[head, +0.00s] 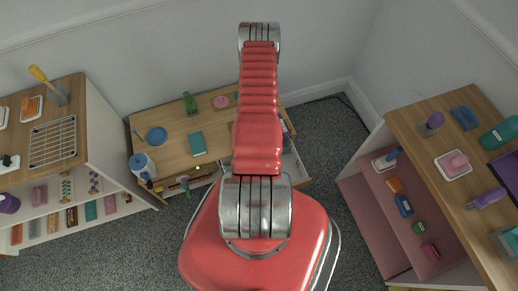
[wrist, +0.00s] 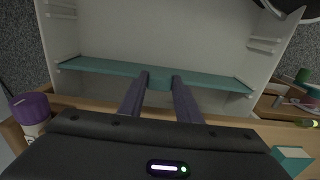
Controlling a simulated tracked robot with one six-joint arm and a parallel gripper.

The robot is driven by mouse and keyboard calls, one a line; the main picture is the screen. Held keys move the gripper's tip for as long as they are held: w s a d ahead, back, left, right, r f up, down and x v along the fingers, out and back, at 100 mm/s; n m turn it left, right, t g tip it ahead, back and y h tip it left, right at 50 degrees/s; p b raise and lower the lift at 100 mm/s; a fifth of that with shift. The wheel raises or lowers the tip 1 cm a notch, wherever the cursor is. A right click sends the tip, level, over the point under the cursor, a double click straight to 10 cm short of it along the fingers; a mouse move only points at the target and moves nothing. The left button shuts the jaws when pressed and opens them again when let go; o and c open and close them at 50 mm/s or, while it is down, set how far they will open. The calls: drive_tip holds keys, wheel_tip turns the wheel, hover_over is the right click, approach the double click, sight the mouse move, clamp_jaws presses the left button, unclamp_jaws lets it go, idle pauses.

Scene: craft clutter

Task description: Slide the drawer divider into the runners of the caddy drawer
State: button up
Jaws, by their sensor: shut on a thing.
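The teal drawer divider (wrist: 105,69) spans the white caddy drawer (wrist: 165,30) from side to side in the wrist view. My gripper (wrist: 160,79) is shut on a tab at the middle of its near edge. The divider's ends are close to the small white runners on the left wall (wrist: 60,66) and right wall; whether they sit in the runners I cannot tell. Other white runners (wrist: 263,45) show farther along the walls. In the head view the open drawer (head: 294,170) shows right of my arm, which hides the gripper and divider.
A purple-topped jar (wrist: 30,107) stands left of my gripper, and a teal book (wrist: 292,158) lies at right. The wooden desk (head: 170,115) holds a blue disc (head: 157,136) and a pink disc (head: 221,102). Cluttered shelf units stand left and right (head: 420,125); carpet (head: 330,150) lies between.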

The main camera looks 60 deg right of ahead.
drive_tip(key=o, duration=1.2)
drive_tip(key=shift+o, duration=0.2)
wheel_tip(320, 180, up, 14)
drive_tip(key=shift+f, duration=0.15)
idle(0.6)
